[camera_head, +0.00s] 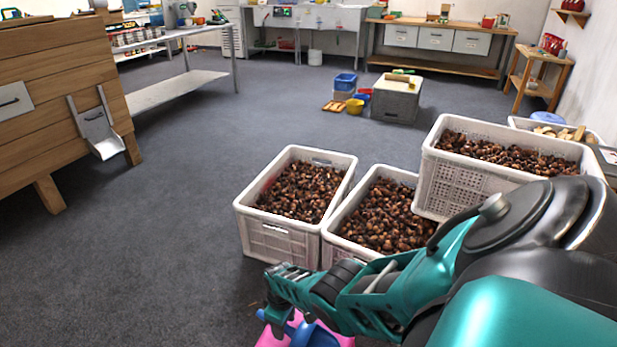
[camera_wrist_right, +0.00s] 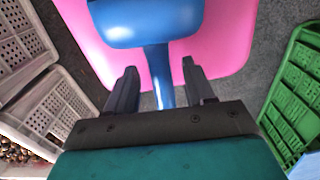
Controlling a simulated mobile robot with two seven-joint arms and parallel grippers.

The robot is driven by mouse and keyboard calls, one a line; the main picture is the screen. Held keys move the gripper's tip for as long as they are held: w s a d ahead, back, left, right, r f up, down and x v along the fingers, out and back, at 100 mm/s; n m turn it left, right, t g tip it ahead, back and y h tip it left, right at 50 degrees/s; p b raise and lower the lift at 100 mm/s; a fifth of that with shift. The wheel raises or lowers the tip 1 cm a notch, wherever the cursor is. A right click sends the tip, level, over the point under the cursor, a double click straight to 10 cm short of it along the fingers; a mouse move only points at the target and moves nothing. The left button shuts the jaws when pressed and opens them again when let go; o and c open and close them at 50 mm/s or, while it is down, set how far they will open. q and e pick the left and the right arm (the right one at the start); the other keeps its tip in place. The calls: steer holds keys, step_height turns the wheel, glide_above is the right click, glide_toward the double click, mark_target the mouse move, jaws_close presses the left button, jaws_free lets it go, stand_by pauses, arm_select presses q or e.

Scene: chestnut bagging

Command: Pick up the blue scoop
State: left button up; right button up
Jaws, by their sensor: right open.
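The blue scoop lies on a pink surface. In the right wrist view its bowl (camera_wrist_right: 145,22) is at the top and its handle (camera_wrist_right: 161,85) runs down between my fingers. In the head view only a bit of the scoop (camera_head: 312,337) shows at the bottom edge. My right gripper (camera_wrist_right: 160,68) is open, with one finger on each side of the handle and visible gaps. In the head view the right gripper (camera_head: 279,312) is partly hidden by its own arm. The pink surface (camera_wrist_right: 225,35) spreads under the scoop. My left gripper is out of view.
White crates full of chestnuts (camera_head: 290,235) stand beyond my right arm, one raised at the right. A green crate (camera_wrist_right: 295,90) is at the right in the wrist view. A wooden machine with a chute (camera_head: 98,130) stands at the left. The grey floor between is clear.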

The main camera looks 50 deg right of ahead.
jaws_close()
stand_by(0.4)
steer(key=shift+r, duration=0.15)
